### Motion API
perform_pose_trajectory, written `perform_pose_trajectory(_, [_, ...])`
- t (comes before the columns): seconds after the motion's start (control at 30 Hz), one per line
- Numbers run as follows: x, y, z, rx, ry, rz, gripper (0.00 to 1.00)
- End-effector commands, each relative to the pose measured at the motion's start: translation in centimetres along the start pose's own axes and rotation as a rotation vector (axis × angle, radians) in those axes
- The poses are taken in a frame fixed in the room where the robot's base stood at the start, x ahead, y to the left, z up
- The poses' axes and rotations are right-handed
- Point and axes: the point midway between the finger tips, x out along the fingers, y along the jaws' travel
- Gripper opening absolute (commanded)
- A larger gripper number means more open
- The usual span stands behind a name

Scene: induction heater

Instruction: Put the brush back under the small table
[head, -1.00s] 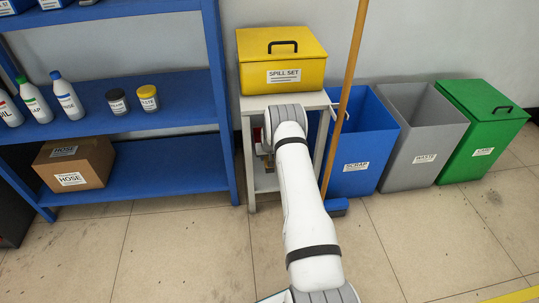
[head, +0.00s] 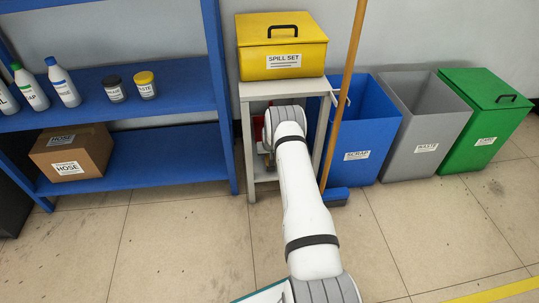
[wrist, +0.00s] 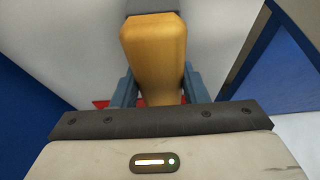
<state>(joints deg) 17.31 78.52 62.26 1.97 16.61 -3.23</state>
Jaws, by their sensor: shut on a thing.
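My gripper (wrist: 160,88) is shut on the brush (wrist: 155,48). Its wooden handle stands between the two fingers in the wrist view, with a dark part at its far end. The small table (head: 245,110) is a light grey stand with a yellow box on top. In the head view my white arm reaches to the front of the table, below its top. It hides my fingers and most of the brush. Something red (head: 258,128) shows under the tabletop, left of my wrist; red also shows behind the fingers in the wrist view.
The yellow spill set box (head: 283,45) sits on the table. A broom (head: 342,100) leans at the table's right side. Blue, grey and green bins stand further right. The blue shelf (head: 175,155) is close on the left. The floor in front is clear.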

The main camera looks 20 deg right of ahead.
Motion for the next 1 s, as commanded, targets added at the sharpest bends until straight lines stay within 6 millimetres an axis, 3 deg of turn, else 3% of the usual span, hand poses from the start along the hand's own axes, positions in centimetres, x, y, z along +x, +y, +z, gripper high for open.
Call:
perform_pose_trajectory(0.67, [1.1,0.1,0.4,0.001,0.001,0.001,0.18])
perform_pose_trajectory(0.7, [1.1,0.1,0.4,0.001,0.001,0.001,0.41])
perform_pose_trajectory(1.0, [1.0,0.2,0.4,0.002,0.0,0.001,0.65])
